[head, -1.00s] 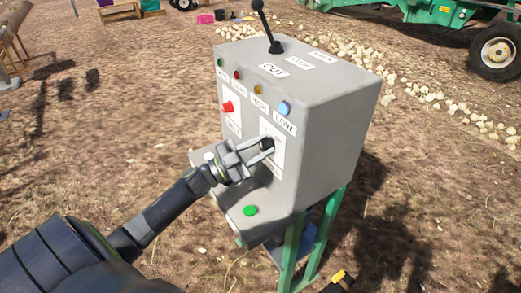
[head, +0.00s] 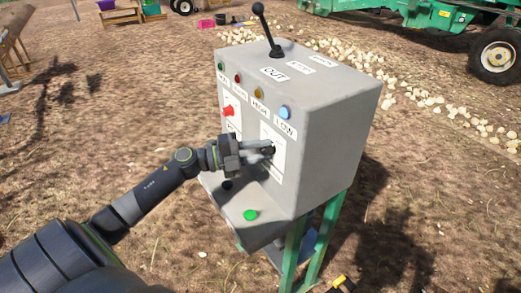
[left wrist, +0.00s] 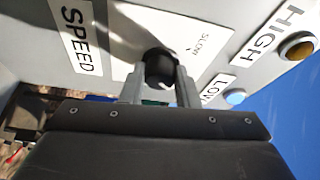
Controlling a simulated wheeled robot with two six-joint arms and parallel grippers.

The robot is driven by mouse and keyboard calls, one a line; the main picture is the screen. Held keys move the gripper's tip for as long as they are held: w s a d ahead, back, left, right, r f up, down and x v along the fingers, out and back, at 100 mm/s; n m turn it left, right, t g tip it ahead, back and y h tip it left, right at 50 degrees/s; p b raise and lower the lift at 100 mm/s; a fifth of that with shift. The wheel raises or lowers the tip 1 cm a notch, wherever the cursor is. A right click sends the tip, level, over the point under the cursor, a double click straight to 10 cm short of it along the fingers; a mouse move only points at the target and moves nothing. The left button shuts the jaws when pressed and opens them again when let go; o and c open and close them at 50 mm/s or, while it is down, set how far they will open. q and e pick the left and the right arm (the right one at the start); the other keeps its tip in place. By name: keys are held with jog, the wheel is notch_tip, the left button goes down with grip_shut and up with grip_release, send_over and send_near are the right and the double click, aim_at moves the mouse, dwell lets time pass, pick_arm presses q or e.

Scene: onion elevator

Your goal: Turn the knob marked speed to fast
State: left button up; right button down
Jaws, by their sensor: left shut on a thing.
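The grey control box (head: 330,125) stands upright in front of me. The speed knob (left wrist: 160,68) is black and sits on a white plate (left wrist: 135,30) on the box's front, beside the SPEED label (left wrist: 78,35). The plate reads SLOW near the knob; no FAST mark is readable. My left gripper (head: 268,151) reaches in from the left in the head view. In the left wrist view its fingers (left wrist: 160,80) are shut on the knob, one on each side. In the head view the fingers mostly hide the knob. My right gripper is not in view.
A red knob (head: 228,111) is at the left of the box's front. A green button (head: 250,215) is on the lower ledge. A black lever (head: 264,28) rises on top. Green legs (head: 322,235) hold the box.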

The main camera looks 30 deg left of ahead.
pick_arm(q)
jog(key=shift+m, duration=0.7)
jog(key=shift+g+y, duration=0.3)
jog(key=o, duration=1)
jog(key=shift+s, duration=0.1)
jog(key=shift+s+a, duration=0.2)
jog(key=shift+a, duration=0.05)
jog(key=v, duration=1.6)
jog(key=shift+s+a+f, duration=0.1)
jog(key=shift+s+a, duration=0.15)
